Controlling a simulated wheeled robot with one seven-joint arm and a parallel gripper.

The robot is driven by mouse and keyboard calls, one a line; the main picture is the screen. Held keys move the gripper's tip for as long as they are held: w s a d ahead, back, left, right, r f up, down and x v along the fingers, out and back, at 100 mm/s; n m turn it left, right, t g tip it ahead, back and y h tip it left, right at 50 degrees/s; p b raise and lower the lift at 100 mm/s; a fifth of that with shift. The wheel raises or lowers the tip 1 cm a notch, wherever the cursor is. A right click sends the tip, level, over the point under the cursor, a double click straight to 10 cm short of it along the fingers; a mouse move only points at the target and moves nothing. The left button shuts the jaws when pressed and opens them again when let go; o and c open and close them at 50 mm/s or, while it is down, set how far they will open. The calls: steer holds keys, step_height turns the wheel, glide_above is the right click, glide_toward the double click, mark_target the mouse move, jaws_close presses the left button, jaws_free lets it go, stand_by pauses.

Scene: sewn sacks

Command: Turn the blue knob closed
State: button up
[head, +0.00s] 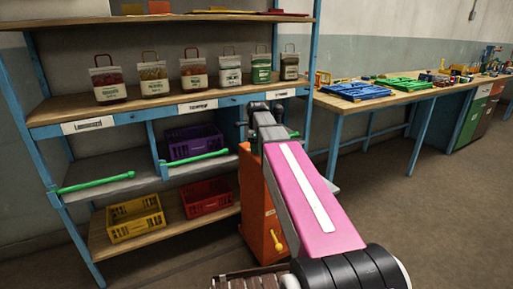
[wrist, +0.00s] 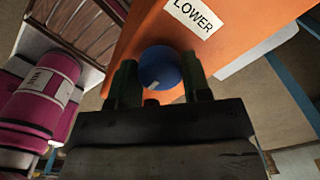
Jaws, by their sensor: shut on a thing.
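The blue knob (wrist: 160,68) is round and sits on an orange surface (wrist: 130,50) in the wrist view, below a white label reading "LOWER" (wrist: 194,14). My gripper (wrist: 158,80) is at the knob, with one dark green finger on each side, shut on it. In the head view the orange cabinet (head: 258,205) stands under my pink arm, at the right end of the shelf. My gripper and the blue knob are hidden behind my arm there. A yellow handle (head: 276,240) shows low on the cabinet.
A blue-framed shelf (head: 100,118) holds several labelled sacks, with a purple crate (head: 195,143), a yellow crate (head: 135,218) and a red crate (head: 207,198) lower down. A workbench (head: 405,97) with blue and green trays runs along the back right. The floor at right is clear.

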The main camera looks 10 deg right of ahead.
stand_by(0.4)
steer(key=o, duration=0.9)
steer(key=shift+o, duration=0.2)
step_height(320, 180, up, 11)
steer(key=shift+f, duration=0.1)
